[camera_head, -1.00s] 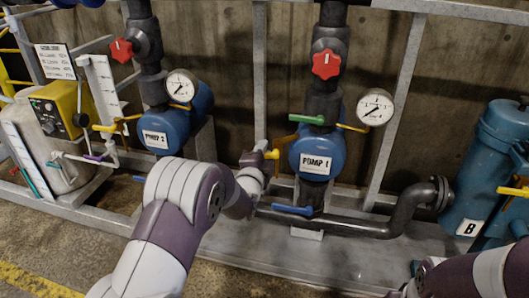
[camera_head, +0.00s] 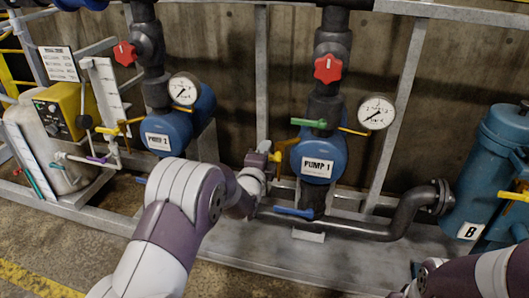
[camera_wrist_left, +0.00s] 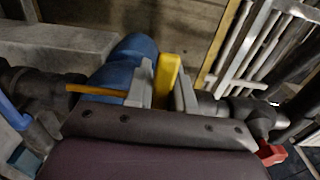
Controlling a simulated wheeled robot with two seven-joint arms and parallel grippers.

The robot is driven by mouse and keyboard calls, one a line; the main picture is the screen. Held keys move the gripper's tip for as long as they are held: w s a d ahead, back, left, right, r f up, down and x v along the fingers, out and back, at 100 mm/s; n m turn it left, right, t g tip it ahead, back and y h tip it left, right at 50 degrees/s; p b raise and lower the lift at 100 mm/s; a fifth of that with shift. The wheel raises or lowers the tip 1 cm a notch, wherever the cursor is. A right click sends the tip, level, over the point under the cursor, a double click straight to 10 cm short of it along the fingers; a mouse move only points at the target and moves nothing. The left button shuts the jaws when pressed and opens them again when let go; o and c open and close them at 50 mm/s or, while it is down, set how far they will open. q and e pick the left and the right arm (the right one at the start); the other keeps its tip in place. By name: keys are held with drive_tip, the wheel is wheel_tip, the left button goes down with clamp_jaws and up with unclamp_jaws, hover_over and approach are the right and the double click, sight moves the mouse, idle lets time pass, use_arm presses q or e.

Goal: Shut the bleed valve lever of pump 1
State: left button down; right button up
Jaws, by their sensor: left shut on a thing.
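Pump 1 (camera_head: 318,158) is a blue pump with a white "PUMP 1" label, in the middle of the head view. Its yellow bleed valve lever (camera_head: 287,143) shows at the pump's left side, partly hidden by my left gripper (camera_head: 266,155). In the left wrist view the yellow lever (camera_wrist_left: 168,78) stands between the two grey fingers of my left gripper (camera_wrist_left: 163,88), which is shut on it. The blue pump body (camera_wrist_left: 125,60) is just left of the fingers there. My right forearm shows at the lower right; its gripper is out of view.
A green lever (camera_head: 308,122), a red knob (camera_head: 327,68) and a gauge (camera_head: 376,111) are close above pump 1. A blue lever (camera_head: 294,212) is below. Pump 2 (camera_head: 167,132) stands left, a blue tank (camera_head: 492,170) right. Frame posts (camera_head: 394,110) rise behind.

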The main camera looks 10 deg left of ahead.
use_arm(q)
drive_tip(key=c, duration=1.1)
unclamp_jaws()
drive_tip(key=shift+o, duration=0.2)
drive_tip(key=s+p, duration=0.3)
drive_tip(key=s, duration=0.9)
drive_tip(key=shift+s+a, duration=0.2)
drive_tip(key=shift+s, duration=0.2)
